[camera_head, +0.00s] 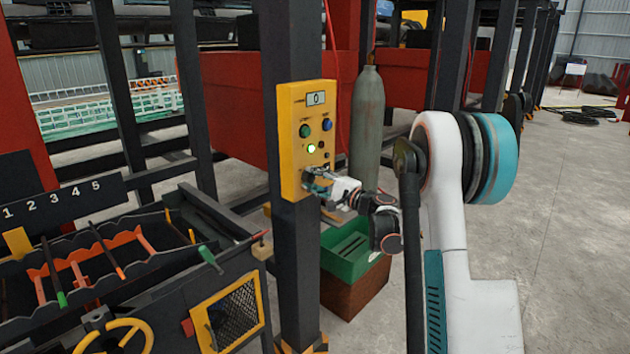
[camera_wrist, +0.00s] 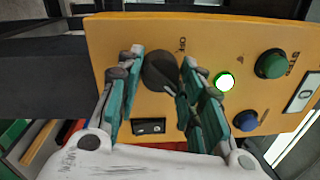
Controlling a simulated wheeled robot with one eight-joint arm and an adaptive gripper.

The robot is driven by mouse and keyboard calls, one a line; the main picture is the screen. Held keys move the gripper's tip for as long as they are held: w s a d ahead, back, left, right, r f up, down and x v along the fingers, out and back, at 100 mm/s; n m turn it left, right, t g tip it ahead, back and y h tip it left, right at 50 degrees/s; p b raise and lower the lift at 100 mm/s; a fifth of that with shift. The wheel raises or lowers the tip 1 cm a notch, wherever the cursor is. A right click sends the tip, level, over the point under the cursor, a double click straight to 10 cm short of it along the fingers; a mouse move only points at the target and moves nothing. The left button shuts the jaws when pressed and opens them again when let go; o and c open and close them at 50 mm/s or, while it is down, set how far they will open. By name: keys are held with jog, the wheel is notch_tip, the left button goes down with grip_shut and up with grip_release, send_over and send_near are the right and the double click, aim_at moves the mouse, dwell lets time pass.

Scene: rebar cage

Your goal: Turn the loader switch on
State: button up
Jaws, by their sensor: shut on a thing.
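A yellow control panel (camera_head: 291,140) is mounted on a dark post. In the wrist view the panel (camera_wrist: 120,30) fills the upper part and appears turned sideways. A black rotary switch (camera_wrist: 158,70) sits on it, between my teal-padded fingers. My gripper (camera_head: 318,182) is at the panel's lower end in the head view, where it hides the switch. The fingers are closed around the knob from both sides. A green lamp (camera_wrist: 225,81) beside the knob is lit; it also shows in the head view (camera_head: 311,148).
The panel also carries a green button (camera_wrist: 271,64), a blue button (camera_wrist: 246,120) and a display (camera_head: 316,98) reading 0. A grey gas cylinder (camera_head: 367,120) and a green crate (camera_head: 340,262) stand behind my arm. A black rack (camera_head: 130,215) with levers is at left. Open floor lies right.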

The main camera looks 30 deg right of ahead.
jog(key=o, duration=1.1)
jog(key=shift+c, duration=0.2)
jog(key=v, duration=1.2)
